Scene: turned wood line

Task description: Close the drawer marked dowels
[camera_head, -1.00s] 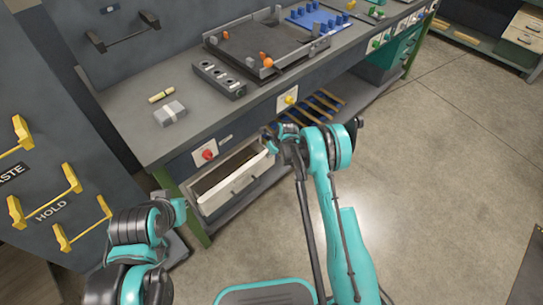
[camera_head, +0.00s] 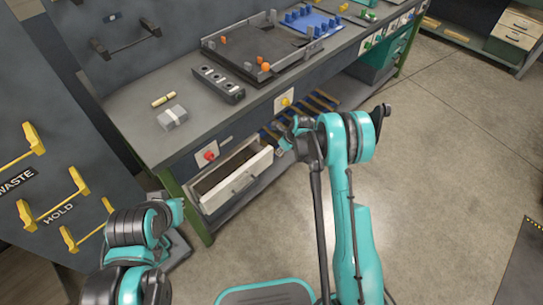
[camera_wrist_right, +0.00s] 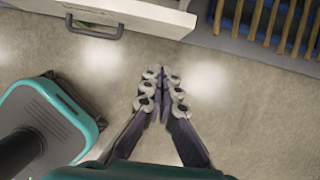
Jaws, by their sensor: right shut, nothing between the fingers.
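A drawer with a pale front (camera_head: 238,186) and a grey bar handle stands pulled out under the left end of the workbench. Its dark inside shows, and I cannot read a dowels mark on it. In the right wrist view its front (camera_wrist_right: 150,14) and handle (camera_wrist_right: 95,30) lie along the top edge. My right gripper (camera_head: 282,149) is by the drawer's right front corner in the head view. In the wrist view the gripper (camera_wrist_right: 163,84) is shut and empty over the floor, apart from the drawer front. My left arm is at lower left; its gripper does not show.
The workbench (camera_head: 140,108) carries a grey block (camera_head: 172,117), a small wooden dowel (camera_head: 163,99), a holed dark block (camera_head: 219,84) and a tray. The floor (camera_head: 440,170) in front is clear.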

